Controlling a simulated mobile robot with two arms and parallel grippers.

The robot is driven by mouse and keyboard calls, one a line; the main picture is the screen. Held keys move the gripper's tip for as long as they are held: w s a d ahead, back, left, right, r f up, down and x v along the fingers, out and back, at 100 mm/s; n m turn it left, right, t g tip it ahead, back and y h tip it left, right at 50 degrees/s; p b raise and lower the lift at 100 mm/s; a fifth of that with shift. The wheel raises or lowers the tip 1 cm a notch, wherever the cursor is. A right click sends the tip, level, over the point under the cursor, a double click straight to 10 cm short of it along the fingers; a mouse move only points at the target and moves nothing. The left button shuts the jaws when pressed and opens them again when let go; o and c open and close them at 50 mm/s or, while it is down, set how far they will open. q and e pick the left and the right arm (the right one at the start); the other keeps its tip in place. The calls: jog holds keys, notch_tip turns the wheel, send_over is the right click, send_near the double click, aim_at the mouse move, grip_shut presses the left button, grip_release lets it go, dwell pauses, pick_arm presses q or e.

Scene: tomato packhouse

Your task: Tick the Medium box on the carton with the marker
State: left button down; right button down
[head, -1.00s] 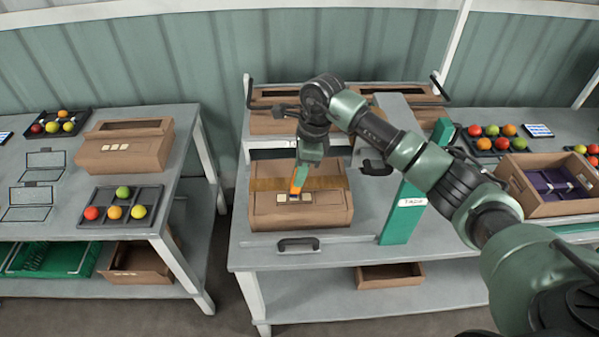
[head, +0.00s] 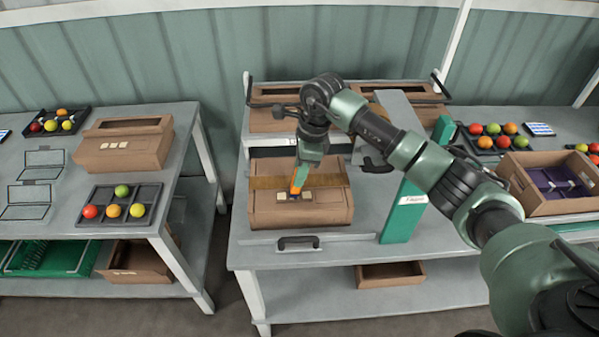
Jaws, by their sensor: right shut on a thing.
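The carton (head: 325,214) sits closed on the middle table, with a strip of tape across its top. A row of small pale boxes (head: 283,198) is on its upper front edge; their labels are too small to read. My right gripper (head: 303,178) is above the carton, shut on the orange marker (head: 297,187). The marker points down at the middle of the row of boxes and covers part of it. I cannot tell whether its tip touches the carton or whether a mark is there. My left gripper is not in view.
A green panel with a white label (head: 402,215) stands right of the carton. A black handle (head: 298,242) is in front of it. More cartons (head: 272,120) stand on the shelf behind. A side table (head: 62,221) at left holds fruit trays and another carton (head: 125,150).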

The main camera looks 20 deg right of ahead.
jog(key=shift+w+d+b, duration=0.25)
jog(key=shift+d+b, duration=0.1)
jog(key=shift+d, duration=0.15)
dwell(0.4)
jog(key=shift+s+a+f, duration=0.1)
jog(key=shift+s+a, duration=0.2)
jog(key=shift+a, duration=0.25)
dwell(0.3)
jog(key=shift+r+p, duration=1.35)
jog(key=shift+r, duration=1.7)
